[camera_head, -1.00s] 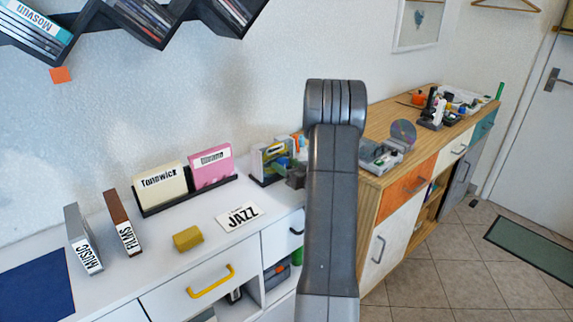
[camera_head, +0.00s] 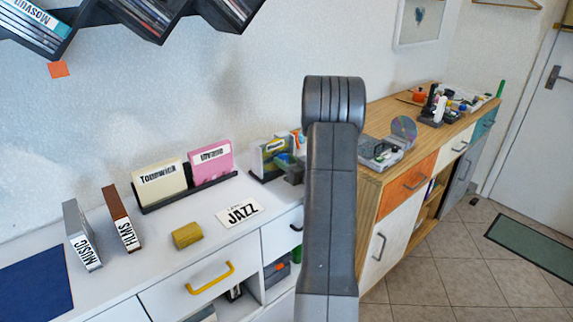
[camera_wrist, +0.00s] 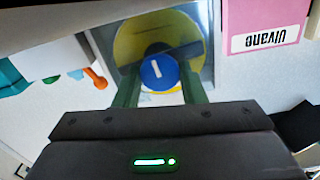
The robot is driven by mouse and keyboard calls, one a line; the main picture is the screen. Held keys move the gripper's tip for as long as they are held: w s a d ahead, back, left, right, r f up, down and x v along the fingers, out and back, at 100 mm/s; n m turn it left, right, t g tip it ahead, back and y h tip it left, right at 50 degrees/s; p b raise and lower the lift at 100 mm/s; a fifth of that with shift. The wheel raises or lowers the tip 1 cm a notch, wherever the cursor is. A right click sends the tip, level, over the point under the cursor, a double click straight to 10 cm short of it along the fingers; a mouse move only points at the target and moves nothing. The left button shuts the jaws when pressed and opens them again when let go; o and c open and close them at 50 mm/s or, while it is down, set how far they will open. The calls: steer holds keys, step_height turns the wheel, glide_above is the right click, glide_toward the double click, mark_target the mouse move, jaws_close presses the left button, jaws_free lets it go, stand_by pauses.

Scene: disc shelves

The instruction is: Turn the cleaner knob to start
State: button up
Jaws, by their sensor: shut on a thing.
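The cleaner (camera_wrist: 133,42) shows in the wrist view as a pale, glossy unit with a yellow disc on its face. Its round blue knob (camera_wrist: 158,72) has a short white mark, which is close to upright in the picture. My gripper (camera_wrist: 160,88) has its green fingers on either side of the knob and is shut on it. A dark bar crosses the disc behind the knob. In the head view the cleaner (camera_head: 272,150) stands at the back of the white counter, partly hidden by my arm.
A pink box (camera_wrist: 262,22) is close on the right in the wrist view. Cream (camera_head: 160,183) and pink boxes stand in a black rack. A JAZZ card (camera_head: 238,212) and a yellow block (camera_head: 187,235) lie in front. A wooden cabinet (camera_head: 365,200) adjoins on the right.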

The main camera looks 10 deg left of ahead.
steer(key=n+b, duration=0.1)
steer(key=b, duration=0.1)
steer(key=n+b, duration=0.2)
steer(key=b, duration=0.1)
steer(key=shift+f, duration=0.4)
steer(key=n+b, duration=0.5)
steer(key=b, duration=0.2)
steer(key=shift+b, duration=0.35)
steer(key=n+b, duration=0.9)
steer(key=b, duration=0.1)
steer(key=n+b, duration=0.4)
steer(key=n, duration=0.1)
steer(key=n+b, duration=0.4)
steer(key=shift+n, duration=0.3)
steer(key=n+b, duration=0.1)
steer(key=n, duration=0.2)
steer(key=shift+r+n, duration=0.1)
steer(key=shift+n, duration=0.2)
steer(key=n, duration=0.4)
steer(key=shift+n, duration=0.3)
